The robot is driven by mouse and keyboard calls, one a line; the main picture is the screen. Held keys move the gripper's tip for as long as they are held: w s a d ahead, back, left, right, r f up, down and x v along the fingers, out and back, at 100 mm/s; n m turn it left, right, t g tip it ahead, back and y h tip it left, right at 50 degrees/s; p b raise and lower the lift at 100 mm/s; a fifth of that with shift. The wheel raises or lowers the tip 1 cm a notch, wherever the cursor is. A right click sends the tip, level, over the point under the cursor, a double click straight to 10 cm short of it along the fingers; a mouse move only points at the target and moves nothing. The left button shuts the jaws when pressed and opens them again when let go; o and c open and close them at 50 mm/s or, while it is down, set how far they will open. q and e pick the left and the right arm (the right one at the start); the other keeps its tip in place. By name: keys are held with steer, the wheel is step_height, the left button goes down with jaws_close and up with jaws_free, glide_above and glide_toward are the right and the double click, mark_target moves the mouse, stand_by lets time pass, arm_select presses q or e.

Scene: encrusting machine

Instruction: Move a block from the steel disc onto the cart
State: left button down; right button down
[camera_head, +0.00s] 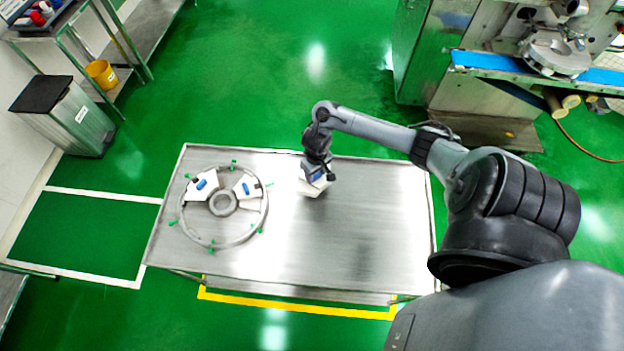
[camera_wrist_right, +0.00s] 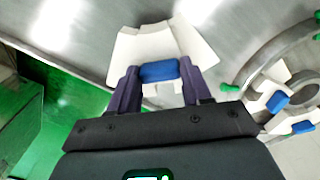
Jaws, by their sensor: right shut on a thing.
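My right gripper (camera_head: 317,170) is shut on the blue handle of a white wedge-shaped block (camera_head: 314,188). In the right wrist view the two fingers (camera_wrist_right: 158,75) close on the handle's ends, and the white block (camera_wrist_right: 162,42) spreads out beyond them. The block is over the middle of the steel cart top (camera_head: 345,235), to the right of the steel disc; I cannot tell whether it touches the top. The steel disc (camera_head: 223,248), an open ring with a hub and green pegs, lies on the cart's left part. Two white blocks (camera_head: 201,186) (camera_head: 247,188) with blue handles remain on it. My left gripper is out of view.
The cart's right half and front are bare. A grey bin (camera_head: 80,125) and a shelf with a yellow bucket (camera_head: 101,73) stand at the left. A machine with a blue belt (camera_head: 605,77) stands at the back right. Yellow floor tape (camera_head: 300,304) runs along the cart's front.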

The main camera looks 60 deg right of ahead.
steer(key=shift+w+a+f, duration=0.15)
steer(key=shift+w+f, duration=0.3)
steer(key=shift+w, duration=0.2)
step_height(320, 180, down, 4)
steer(key=shift+r+b, duration=0.2)
steer(key=shift+b, duration=0.35)
steer(key=shift+f, duration=0.1)
steer(key=shift+f, duration=0.1)
steer(key=shift+c, duration=2.4)
jaws_free()
